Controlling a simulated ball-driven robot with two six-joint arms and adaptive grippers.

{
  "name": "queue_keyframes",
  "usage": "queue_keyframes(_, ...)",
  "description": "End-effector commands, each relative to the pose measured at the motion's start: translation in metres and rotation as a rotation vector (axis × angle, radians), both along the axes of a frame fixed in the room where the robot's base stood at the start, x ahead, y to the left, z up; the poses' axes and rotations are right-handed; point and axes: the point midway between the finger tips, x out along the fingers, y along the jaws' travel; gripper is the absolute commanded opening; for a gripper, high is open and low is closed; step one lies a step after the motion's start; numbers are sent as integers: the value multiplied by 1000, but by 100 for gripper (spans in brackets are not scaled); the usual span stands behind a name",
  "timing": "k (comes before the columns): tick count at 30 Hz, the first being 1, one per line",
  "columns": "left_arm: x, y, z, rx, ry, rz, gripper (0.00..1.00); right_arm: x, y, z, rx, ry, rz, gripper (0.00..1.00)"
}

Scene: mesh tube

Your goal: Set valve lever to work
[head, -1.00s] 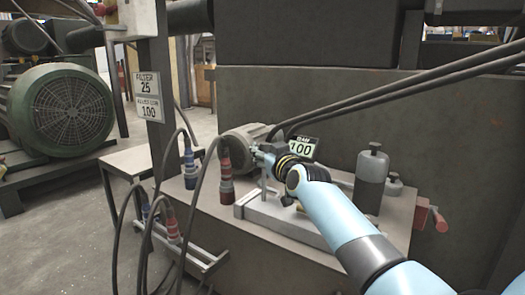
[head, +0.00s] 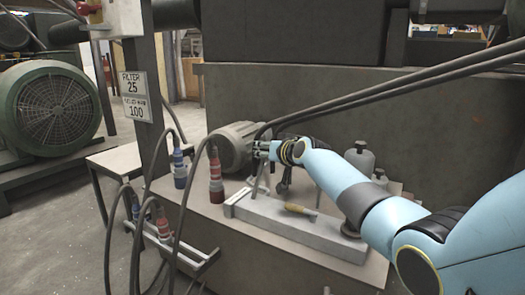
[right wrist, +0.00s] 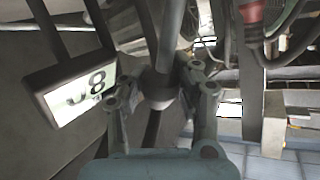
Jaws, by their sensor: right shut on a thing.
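A long grey block (head: 270,217) lies on the bench top. A small lever with a yellow grip (head: 299,209) lies across its top, apart from my gripper. My right gripper (head: 258,150) is above the block's far left part, in front of the grey motor-like drum (head: 231,146). It is shut on a grey rod, which runs between the fingers in the right wrist view (right wrist: 169,40). My right gripper also shows there (right wrist: 160,88). I cannot tell which part the rod belongs to. My left gripper is in neither view.
Hoses with red (head: 216,178) and blue (head: 179,168) couplings stand left of the block. A grey canister (head: 358,158) stands behind my right arm. A lit display (right wrist: 80,92) is beside the gripper, its digits turned and partly hidden. Two black hoses cross above.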

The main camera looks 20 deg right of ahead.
Motion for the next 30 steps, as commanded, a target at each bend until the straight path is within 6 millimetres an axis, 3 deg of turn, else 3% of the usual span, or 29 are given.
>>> queue_keyframes(1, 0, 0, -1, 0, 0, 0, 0, -2, -5, -7, -7, 14, -3, 0)
queue_keyframes(12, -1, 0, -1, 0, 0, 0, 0, -2, -6, -9, -6, 18, -2, 0)
queue_keyframes(13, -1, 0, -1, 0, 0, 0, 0, -2, -6, -9, -6, 18, -2, 31)
queue_keyframes(19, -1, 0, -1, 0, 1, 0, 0, -2, -4, -7, -3, 16, -2, 57)
queue_keyframes(30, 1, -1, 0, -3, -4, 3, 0, -4, -3, -3, 1, 9, 0, 58)
